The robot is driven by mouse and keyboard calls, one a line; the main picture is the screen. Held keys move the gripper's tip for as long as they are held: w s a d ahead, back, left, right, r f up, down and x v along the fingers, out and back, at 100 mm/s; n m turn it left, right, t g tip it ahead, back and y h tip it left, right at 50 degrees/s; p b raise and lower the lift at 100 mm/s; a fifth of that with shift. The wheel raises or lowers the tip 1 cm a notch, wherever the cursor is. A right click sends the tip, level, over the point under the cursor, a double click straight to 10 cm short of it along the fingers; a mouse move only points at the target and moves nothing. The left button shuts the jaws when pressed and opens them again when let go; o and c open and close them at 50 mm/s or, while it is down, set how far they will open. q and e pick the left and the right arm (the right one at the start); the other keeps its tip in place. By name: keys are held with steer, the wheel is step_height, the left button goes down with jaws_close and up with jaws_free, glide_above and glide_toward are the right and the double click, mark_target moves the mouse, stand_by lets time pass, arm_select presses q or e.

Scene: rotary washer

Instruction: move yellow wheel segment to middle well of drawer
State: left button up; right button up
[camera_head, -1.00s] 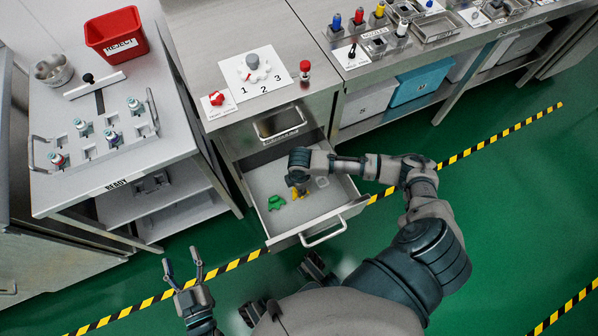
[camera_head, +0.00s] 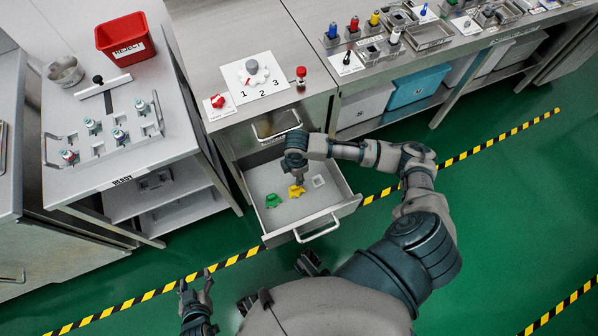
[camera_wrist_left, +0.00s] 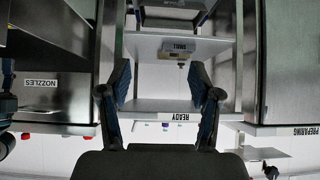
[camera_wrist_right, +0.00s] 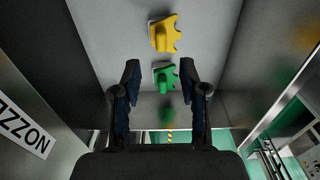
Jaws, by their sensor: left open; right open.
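The yellow wheel segment (camera_head: 296,191) lies in the open drawer (camera_head: 328,208), between the green segment (camera_head: 274,201) and an empty pale square well (camera_head: 318,181). My right gripper (camera_head: 298,181) is open and empty, just above the yellow segment. In the right wrist view the yellow segment (camera_wrist_right: 163,36) is beyond the open fingers (camera_wrist_right: 160,80), with the green segment (camera_wrist_right: 165,78) lower, between the fingertips in the picture. The yellow segment hides the spot beneath it. My left gripper (camera_head: 196,284) is open and empty, over the floor away from the drawer.
The counter above the drawer holds a grey wheel hub (camera_head: 253,72) on a numbered card, a red piece (camera_head: 217,101) and a red button (camera_head: 301,73). A red reject bin (camera_head: 125,40) stands on the left table.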

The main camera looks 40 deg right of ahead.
arm_select(q)
steer(key=shift+s+a+f+g, duration=0.3)
steer(key=shift+s+a+g, duration=0.1)
steer(key=shift+s, duration=0.15)
steer(key=shift+s+a+f+g, duration=0.3)
steer(key=shift+s+g, duration=0.1)
steer(key=shift+s, duration=0.1)
steer(key=shift+w+d, duration=0.1)
steer(key=shift+d, duration=0.15)
